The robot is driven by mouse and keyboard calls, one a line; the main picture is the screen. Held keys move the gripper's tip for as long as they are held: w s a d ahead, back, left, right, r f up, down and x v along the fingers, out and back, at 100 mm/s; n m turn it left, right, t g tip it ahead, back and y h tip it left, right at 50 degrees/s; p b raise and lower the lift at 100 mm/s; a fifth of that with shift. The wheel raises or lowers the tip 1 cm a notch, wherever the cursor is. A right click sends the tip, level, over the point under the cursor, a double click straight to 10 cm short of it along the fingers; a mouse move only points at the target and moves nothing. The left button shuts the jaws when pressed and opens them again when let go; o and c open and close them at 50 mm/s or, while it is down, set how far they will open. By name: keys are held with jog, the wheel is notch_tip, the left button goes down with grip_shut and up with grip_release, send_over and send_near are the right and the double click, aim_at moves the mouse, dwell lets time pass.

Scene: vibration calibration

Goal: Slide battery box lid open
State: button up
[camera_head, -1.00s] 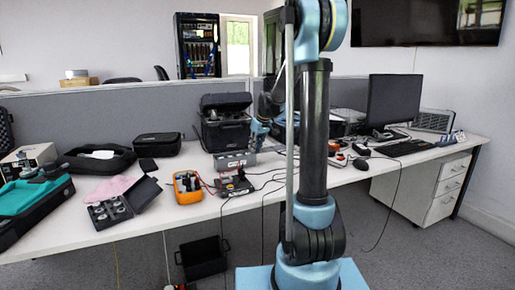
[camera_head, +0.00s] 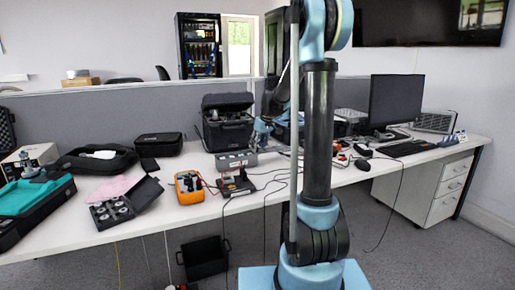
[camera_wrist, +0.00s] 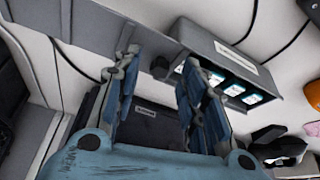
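A grey box (camera_wrist: 235,70) shows in the wrist view, with several blue-and-white items visible in its side. A long flat grey piece (camera_wrist: 130,30) extends from it towards the upper left, and a dark knob (camera_wrist: 160,67) sits near where they meet. I cannot tell whether this piece is the lid. In the head view the grey box (camera_head: 236,160) stands on the desk. My gripper (camera_wrist: 158,75) has its two blue fingers apart, with a visible gap and nothing clearly held between them. In the head view my gripper (camera_head: 262,132) is just above and right of the box, partly hidden by my arm.
A black open case (camera_head: 227,130) stands behind the box. An orange meter (camera_head: 189,187), a black device (camera_head: 237,186) and loose cables lie in front. A case with round parts (camera_head: 113,211) is to the left, and a monitor (camera_head: 394,101) to the right.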

jog(key=v, duration=1.1)
jog(key=shift+s+d+r, duration=0.1)
jog(key=s+d+f+m+h, duration=0.1)
jog(key=s+d+f+m, duration=0.15)
jog(key=s, duration=0.95)
jog(key=s+d+f+m, duration=0.1)
jog(key=s+f, duration=0.2)
jog(key=s, duration=0.8)
jog(key=s+d+f+m, duration=0.1)
jog(key=s+f, duration=0.5)
jog(key=s, duration=0.3)
jog(key=s+d+f+m+g+h, duration=0.1)
jog(key=s+d+f+m, duration=0.1)
jog(key=s+f, duration=0.4)
jog(key=s, duration=0.2)
jog(key=shift+s+f, duration=0.25)
jog(key=shift+s, duration=0.1)
jog(key=shift+d, duration=0.1)
jog(key=shift+w+f+g, duration=0.2)
jog(key=shift+w+g, duration=0.1)
jog(key=shift+w, duration=0.15)
